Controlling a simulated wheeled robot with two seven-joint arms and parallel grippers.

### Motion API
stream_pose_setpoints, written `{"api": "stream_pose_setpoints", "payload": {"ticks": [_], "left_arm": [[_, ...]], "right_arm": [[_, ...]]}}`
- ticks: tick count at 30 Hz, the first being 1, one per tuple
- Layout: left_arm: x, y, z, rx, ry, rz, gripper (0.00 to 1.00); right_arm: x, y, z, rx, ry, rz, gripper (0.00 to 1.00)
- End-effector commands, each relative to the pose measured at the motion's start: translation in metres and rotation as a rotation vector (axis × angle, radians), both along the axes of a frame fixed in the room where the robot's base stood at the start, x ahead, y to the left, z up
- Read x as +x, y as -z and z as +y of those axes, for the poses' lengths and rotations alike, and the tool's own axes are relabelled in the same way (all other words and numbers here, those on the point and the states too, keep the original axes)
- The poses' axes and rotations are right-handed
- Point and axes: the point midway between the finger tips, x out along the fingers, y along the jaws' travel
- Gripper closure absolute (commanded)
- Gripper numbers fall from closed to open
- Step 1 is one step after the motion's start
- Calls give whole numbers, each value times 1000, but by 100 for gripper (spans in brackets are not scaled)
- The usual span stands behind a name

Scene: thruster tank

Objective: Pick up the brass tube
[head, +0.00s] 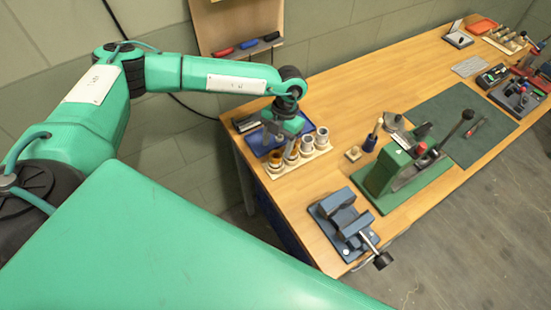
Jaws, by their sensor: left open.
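A pale wooden rack (304,163) stands at the left end of the workbench with several short upright cylinders in it. The leftmost cylinder (275,160) has a brass-orange colour and looks like the brass tube; the others look grey, white or silver. My left gripper (282,137) points down from the green arm, just behind and above the rack, near the brass-coloured cylinder. It is open, and I see nothing held in it. The gripper partly hides the blue tray and the rack's back side. My right gripper does not show.
A blue tray (257,141) lies behind the rack. A blue vise (345,222) sits at the bench's front edge, and a green lever press (398,172) stands to its right. Bare bench top lies between rack and vise. A wall board with markers (249,44) hangs behind.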

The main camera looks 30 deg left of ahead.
Motion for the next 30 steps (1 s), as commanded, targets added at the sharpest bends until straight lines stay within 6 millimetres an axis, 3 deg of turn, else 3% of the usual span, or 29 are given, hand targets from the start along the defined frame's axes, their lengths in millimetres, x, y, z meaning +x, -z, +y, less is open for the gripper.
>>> {"api": "stream_pose_setpoints", "payload": {"ticks": [6, 12, 20, 28, 30], "left_arm": [[-5, 20, 0, 2, 0, 5, 41], [-10, 44, 1, 1, 0, 3, 41], [-10, 49, 1, 0, 0, 1, 41], [-10, 49, 1, 0, 0, 1, 92], [-10, 48, 1, 0, 0, 1, 94]], "right_arm": [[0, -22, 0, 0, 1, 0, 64], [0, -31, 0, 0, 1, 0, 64], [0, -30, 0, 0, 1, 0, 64], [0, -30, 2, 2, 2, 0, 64], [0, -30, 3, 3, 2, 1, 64]]}}
